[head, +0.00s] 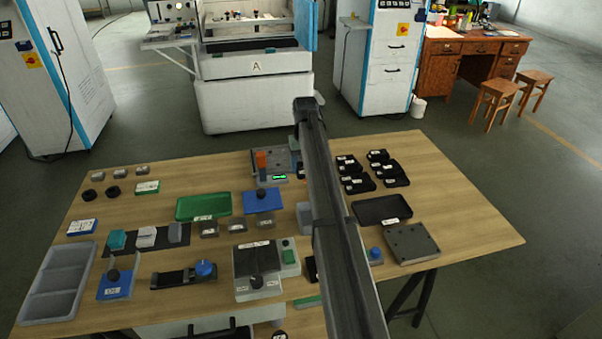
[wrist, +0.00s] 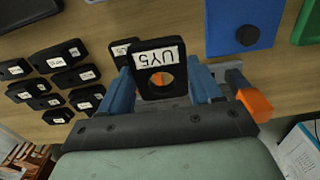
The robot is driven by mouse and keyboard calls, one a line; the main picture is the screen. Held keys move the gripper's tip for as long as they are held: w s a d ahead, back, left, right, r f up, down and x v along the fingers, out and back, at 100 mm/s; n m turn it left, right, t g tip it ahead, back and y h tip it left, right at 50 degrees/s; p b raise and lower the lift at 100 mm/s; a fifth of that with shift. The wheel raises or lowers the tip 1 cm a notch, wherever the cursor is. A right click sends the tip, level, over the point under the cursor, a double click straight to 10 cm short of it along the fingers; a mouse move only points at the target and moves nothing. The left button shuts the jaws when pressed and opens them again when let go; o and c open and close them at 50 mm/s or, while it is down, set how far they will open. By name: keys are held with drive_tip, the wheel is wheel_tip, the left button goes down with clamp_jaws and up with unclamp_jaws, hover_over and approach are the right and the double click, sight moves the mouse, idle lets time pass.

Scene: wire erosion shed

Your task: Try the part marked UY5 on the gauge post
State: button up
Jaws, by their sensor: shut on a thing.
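The part marked UY5 (wrist: 150,58) is a black plate with a white label and a round hole, close up in the wrist view. My gripper (wrist: 161,75) is shut on it, with one blue finger on each side. An orange-brown colour shows through the hole. A grey base with an orange block (head: 262,159) and a small green display (head: 280,177) stands at the table's back middle. The orange block is also in the wrist view (wrist: 255,105), beside my gripper. I cannot make out the gauge post.
Several labelled black plates (head: 389,170) lie right of my arm, near a black tray (head: 382,209). One black plate (wrist: 122,52) lies just behind UY5. A blue plate with a black knob (head: 264,201) and a green tray (head: 203,207) are to the left.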

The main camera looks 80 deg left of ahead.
drive_tip(key=d, duration=1)
drive_tip(key=s+d, duration=0.1)
drive_tip(key=d, duration=0.9)
drive_tip(key=s+d, duration=0.1)
drive_tip(key=d, duration=0.9)
drive_tip(key=shift+d+f, duration=0.2)
drive_tip(key=shift+f, duration=0.1)
drive_tip(key=shift+d+f, duration=0.1)
drive_tip(key=shift+d, duration=0.05)
drive_tip(key=shift+f, duration=2.4)
drive_tip(key=shift+f, duration=1.55)
drive_tip(key=shift+r, duration=0.2)
drive_tip(key=shift+r, duration=1.55)
